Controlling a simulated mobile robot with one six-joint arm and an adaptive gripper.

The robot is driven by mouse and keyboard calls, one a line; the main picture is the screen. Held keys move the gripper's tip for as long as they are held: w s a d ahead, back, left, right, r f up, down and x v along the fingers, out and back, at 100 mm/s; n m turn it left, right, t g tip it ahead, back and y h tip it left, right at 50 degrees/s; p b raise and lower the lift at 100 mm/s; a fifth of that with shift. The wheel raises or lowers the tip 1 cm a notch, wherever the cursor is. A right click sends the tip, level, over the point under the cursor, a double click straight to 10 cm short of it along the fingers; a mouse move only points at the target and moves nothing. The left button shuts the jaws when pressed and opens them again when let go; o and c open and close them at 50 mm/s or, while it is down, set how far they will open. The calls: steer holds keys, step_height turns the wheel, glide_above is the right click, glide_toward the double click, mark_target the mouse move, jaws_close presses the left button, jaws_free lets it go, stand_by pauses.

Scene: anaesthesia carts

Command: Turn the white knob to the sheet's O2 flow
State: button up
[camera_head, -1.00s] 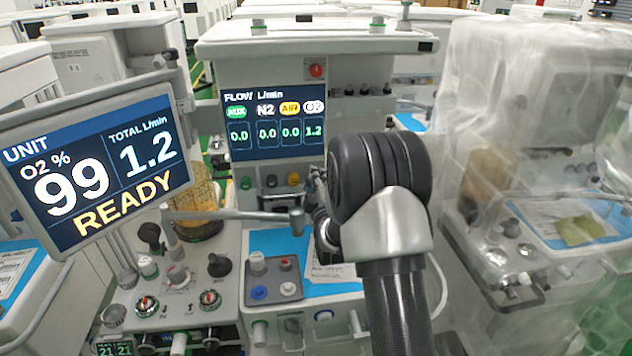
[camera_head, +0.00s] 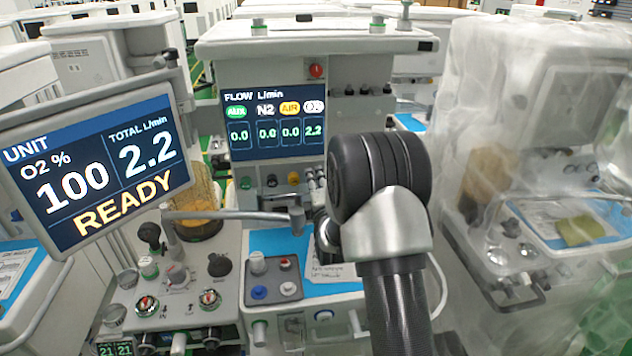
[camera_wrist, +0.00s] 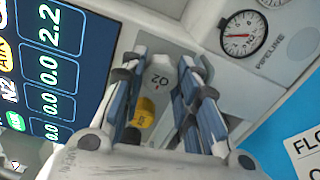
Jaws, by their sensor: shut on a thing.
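The white knob (camera_wrist: 161,76), marked O2, sits between the blue-grey fingers of my gripper (camera_wrist: 165,62) in the wrist view. The fingers are shut on it from both sides. In the head view my arm hides the knob and most of the gripper. The flow display (camera_head: 274,122) reads O2 2.2, with AUX, N2 and AIR at 0.0; its 2.2 also shows in the wrist view (camera_wrist: 46,42). The sheet (camera_head: 333,268) lies on the blue top below my arm, partly covered; its corner shows in the wrist view (camera_wrist: 308,148). I cannot read its flow value.
A yellow knob (camera_wrist: 144,110) is beside the white one. A round pipeline gauge (camera_wrist: 240,34) is close to the fingers. The tilted unit screen (camera_head: 95,165) at left reads O2 100, total 2.2, READY. A plastic-covered cart (camera_head: 540,130) stands at right.

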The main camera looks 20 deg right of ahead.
stand_by(0.3)
steer(key=o, duration=0.8)
